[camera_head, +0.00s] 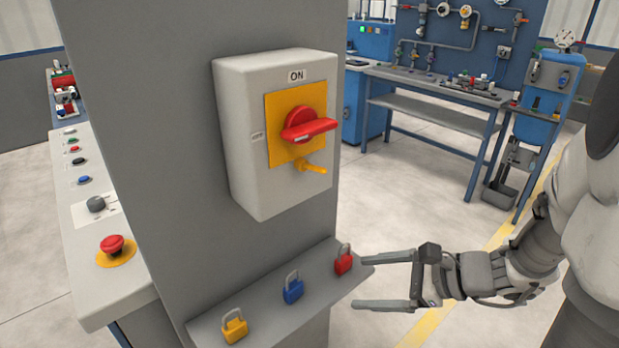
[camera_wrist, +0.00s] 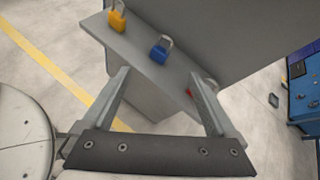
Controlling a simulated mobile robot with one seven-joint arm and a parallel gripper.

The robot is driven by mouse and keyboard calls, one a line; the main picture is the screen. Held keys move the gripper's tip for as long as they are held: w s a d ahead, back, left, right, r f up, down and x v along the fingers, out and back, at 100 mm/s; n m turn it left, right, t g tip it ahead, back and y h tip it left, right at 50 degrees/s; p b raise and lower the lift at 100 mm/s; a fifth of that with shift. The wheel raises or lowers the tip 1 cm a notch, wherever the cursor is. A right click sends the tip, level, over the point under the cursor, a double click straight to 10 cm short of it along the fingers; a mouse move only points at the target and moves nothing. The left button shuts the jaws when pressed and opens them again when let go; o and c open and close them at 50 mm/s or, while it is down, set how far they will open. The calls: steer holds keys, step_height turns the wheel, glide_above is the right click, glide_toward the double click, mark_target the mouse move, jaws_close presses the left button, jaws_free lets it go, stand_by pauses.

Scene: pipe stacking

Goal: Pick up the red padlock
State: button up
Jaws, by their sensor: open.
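The red padlock (camera_head: 343,264) stands upright at the right end of a narrow grey shelf (camera_head: 262,308), shackle up. In the wrist view only a sliver of its red body (camera_wrist: 189,92) shows; the right finger hides most of it. My gripper (camera_head: 360,281) is open and empty, with its fingers pointing left at the shelf's right end. In the head view, the upper fingertip is close to the right of the red padlock; I cannot tell if they touch. In the wrist view the gap between my fingertips (camera_wrist: 158,73) lies over the shelf, left of the red padlock.
A blue padlock (camera_head: 293,288) and a yellow padlock (camera_head: 235,327) stand on the same shelf. Above it, a switch box (camera_head: 240,150) with a red handle sits on a grey column (camera_head: 150,100). A workbench (camera_head: 440,82) stands behind. Open floor lies behind my gripper.

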steer(key=w+d+f+m+t+h+b, duration=0.2)
steer(key=w+d+f+m+t+b, duration=0.1)
steer(key=d+f+m+t, duration=0.35)
steer(key=m+g+b, duration=0.2)
steer(key=b, duration=0.1)
glide_toward(347, 265)
steer(key=shift+n, duration=0.25)
steer(key=x, duration=0.6)
steer(key=shift+s+a+r, duration=0.1)
steer(key=shift+s+a, duration=0.05)
steer(key=shift+a, duration=0.1)
steer(key=shift+t, duration=0.25)
steer(key=x, duration=0.2)
steer(key=b+x, duration=0.1)
steer(key=x, duration=0.1)
steer(key=shift+d+f, duration=0.25)
steer(key=shift+w+a+f+b, duration=0.1)
steer(key=shift+w+a+b, duration=0.2)
steer(key=shift+w, duration=0.25)
steer(key=shift+c, duration=0.3)
jaws_close()
